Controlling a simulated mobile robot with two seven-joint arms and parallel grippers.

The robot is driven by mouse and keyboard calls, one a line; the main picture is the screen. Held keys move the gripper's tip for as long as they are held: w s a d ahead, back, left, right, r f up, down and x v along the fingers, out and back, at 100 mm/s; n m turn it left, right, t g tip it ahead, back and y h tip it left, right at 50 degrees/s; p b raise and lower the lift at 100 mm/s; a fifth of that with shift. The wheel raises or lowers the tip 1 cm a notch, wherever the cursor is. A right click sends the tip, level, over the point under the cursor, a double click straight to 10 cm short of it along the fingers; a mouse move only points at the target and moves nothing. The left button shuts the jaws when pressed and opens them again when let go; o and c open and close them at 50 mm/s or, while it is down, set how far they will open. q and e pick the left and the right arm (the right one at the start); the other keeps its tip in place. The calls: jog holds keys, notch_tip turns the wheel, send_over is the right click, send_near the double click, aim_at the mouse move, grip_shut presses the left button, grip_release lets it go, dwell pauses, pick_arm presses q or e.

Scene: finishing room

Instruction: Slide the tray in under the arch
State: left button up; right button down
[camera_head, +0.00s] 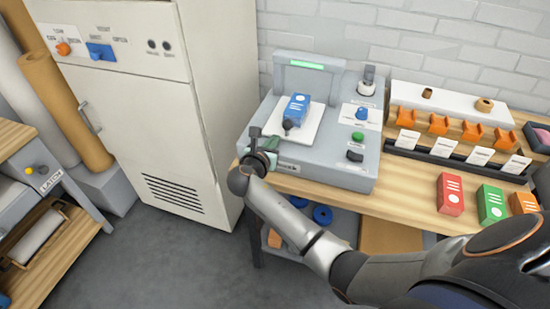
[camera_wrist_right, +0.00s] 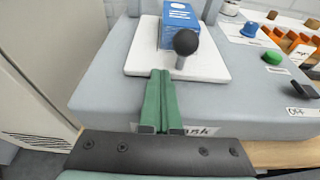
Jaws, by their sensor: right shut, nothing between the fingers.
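The white tray (camera_head: 300,137) lies on top of a grey machine, in front of and partly into the grey arch (camera_head: 312,76) with a green light strip. A blue box (camera_head: 297,107) stands on the tray. A dark round knob (camera_head: 289,124) on a short stem rises at the tray's front; it also shows in the right wrist view (camera_wrist_right: 186,41). My right gripper (camera_head: 270,147) is shut and empty at the tray's front left. In the right wrist view its green fingertips (camera_wrist_right: 160,76) overlap the tray's front edge (camera_wrist_right: 205,73); I cannot tell if they touch. My left gripper is out of view.
A tall cream cabinet (camera_head: 150,125) stands left of the machine (camera_head: 320,172). Right of the arch are a blue knob (camera_head: 361,114), a green button (camera_head: 357,136) and a black switch (camera_head: 354,156). Orange holders (camera_head: 437,124) and coloured boxes (camera_head: 450,194) stand on the bench to the right.

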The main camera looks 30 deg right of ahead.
aim_at(284, 119)
jog(key=w+d+b, duration=0.1)
jog(key=w+d, duration=0.2)
jog(key=d, duration=0.1)
jog(key=w+d, duration=0.3)
jog(key=shift+w+d+f+b, duration=0.15)
jog(key=shift+w+d+b, duration=0.2)
jog(key=shift+w+d, duration=0.5)
jog(key=shift+d, duration=0.05)
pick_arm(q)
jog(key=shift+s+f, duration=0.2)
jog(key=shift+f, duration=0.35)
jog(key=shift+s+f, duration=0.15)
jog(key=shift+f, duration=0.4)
pick_arm(e)
jog(key=shift+r, duration=0.2)
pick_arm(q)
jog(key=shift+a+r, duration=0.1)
